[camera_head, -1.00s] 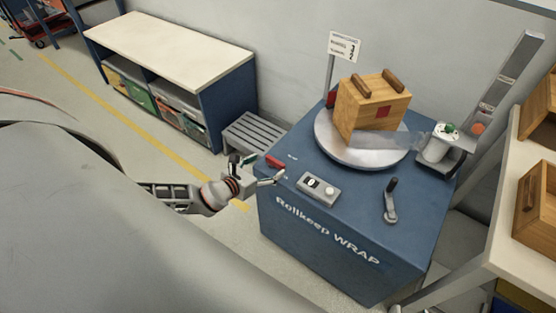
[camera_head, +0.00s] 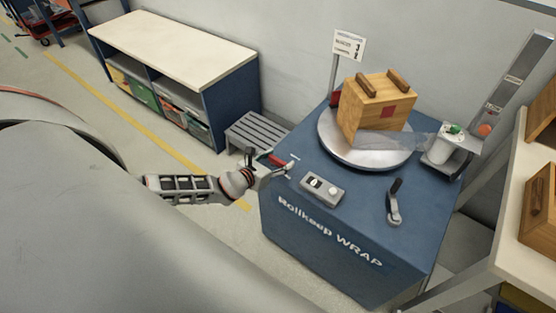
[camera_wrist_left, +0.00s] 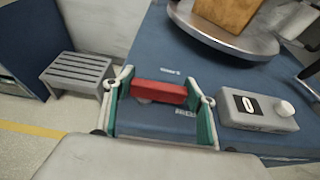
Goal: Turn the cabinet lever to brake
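A red lever handle (camera_head: 277,161) sits on the top of the blue wrap cabinet (camera_head: 340,236), near its left edge. Small white markings lie beside it, too small to read. My left gripper (camera_head: 270,166) is at this handle. In the left wrist view the red handle (camera_wrist_left: 158,91) lies lengthwise between the two green-lined fingers of my left gripper (camera_wrist_left: 165,88). The fingers are wide apart, one past each end of the handle. Whether either finger touches it I cannot tell. My right gripper is not in view.
A grey control box (camera_head: 323,187) stands just right of my left gripper. A black-handled crank (camera_head: 394,203) is farther right. A turntable (camera_head: 340,152) carries a wooden crate (camera_head: 375,108) behind. A slatted grey stool (camera_head: 255,134) stands left of the cabinet.

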